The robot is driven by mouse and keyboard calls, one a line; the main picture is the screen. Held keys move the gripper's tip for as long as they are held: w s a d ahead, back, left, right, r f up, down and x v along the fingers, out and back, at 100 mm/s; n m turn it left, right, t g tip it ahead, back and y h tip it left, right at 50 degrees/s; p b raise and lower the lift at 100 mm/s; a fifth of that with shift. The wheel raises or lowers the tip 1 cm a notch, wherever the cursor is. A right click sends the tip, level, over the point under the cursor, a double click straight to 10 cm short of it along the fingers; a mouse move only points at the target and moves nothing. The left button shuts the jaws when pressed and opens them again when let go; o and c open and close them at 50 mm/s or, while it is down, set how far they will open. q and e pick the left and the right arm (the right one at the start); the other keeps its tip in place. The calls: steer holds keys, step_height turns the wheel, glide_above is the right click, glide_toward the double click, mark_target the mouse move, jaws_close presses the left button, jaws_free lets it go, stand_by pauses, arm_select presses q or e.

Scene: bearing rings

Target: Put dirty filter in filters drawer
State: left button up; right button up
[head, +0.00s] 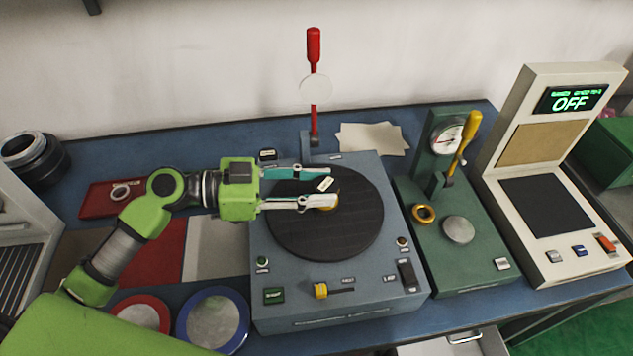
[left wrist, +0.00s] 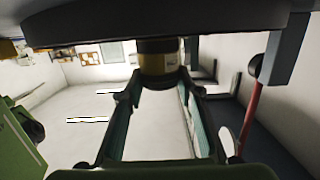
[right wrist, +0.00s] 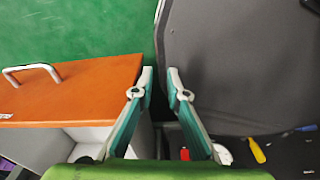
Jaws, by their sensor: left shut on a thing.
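My left gripper (head: 330,187) reaches in from the left over the black round plate (head: 350,225) of the blue-grey machine. In the left wrist view, its fingers are shut on a dark cylinder with a brass band and a small label (left wrist: 160,62). I cannot tell whether this is the dirty filter, or whether it touches the plate. My right gripper (right wrist: 160,92) is empty, with a narrow gap between its fingertips. It is beside an orange-fronted drawer (right wrist: 75,90) with a metal handle, pulled open. I cannot read which drawer it is.
A red-handled lever (head: 314,50) rises behind the machine. A green gauge stand (head: 470,265) and a cream panel reading OFF (head: 545,200) are to the right. Red and blue rimmed dishes (head: 213,320) lie at the front left. A pale drawer (head: 470,342) shows below the table's front edge.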

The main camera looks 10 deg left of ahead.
arm_select(q)
steer(key=shift+f, duration=0.15)
steer(key=o, duration=0.7)
steer(key=shift+b, duration=0.3)
steer(key=o, duration=0.4)
steer(key=shift+o, duration=0.2)
